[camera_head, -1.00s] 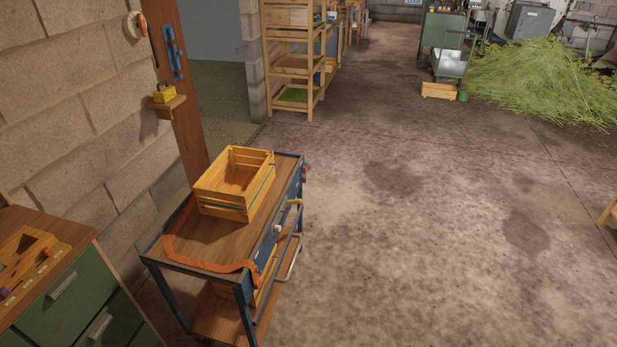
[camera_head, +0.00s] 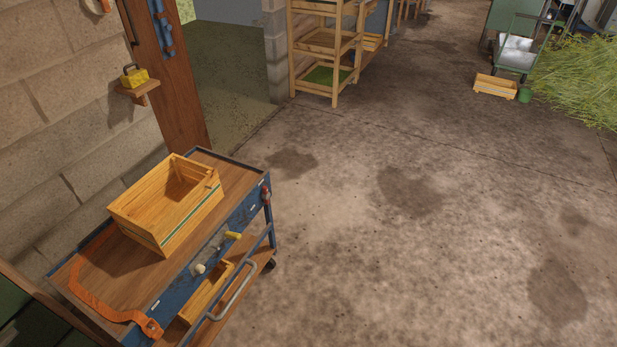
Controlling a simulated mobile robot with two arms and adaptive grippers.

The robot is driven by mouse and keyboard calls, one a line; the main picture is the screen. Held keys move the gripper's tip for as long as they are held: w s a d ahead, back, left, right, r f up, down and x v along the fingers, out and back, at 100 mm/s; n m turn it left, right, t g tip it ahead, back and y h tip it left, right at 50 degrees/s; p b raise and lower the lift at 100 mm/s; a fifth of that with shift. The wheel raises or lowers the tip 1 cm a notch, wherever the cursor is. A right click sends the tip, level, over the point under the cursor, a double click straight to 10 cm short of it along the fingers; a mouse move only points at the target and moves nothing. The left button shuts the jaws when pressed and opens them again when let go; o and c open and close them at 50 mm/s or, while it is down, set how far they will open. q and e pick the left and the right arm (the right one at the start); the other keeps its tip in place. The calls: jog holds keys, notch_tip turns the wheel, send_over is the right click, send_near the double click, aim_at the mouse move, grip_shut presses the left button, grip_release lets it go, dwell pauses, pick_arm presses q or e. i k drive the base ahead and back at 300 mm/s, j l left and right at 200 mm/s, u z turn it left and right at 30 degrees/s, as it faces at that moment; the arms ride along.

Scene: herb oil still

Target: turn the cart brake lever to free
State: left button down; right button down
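The blue-framed cart (camera_head: 168,305) with a wooden top stands at the lower left, beside the block wall. On its right side is a small grey plate with a short yellow lever (camera_head: 233,236) and a pale round knob (camera_head: 199,268). A small red part (camera_head: 266,195) sits at the cart's far right corner. I cannot tell for sure which of these is the brake lever, nor read any markings. A bent grey handle bar (camera_head: 236,292) runs below the plate. Neither of my grippers shows in the head view.
A wooden crate (camera_head: 165,211) and an orange strap (camera_head: 97,303) lie on the cart top. Another crate (camera_head: 207,294) sits on its lower shelf. A wooden rack (camera_head: 325,48) stands at the back. The concrete floor (camera_head: 400,260) right of the cart is clear.

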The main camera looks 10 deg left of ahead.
aim_at(265, 195)
jog(key=i+l, duration=0.25)
jog(key=l, duration=0.15)
jog(key=i+l, duration=0.3)
jog(key=l, duration=0.15)
jog(key=i+l+u, duration=0.1)
jog(key=i+l, duration=0.15)
jog(key=l, duration=0.15)
jog(key=i+l, duration=0.25)
jog(key=l, duration=0.2)
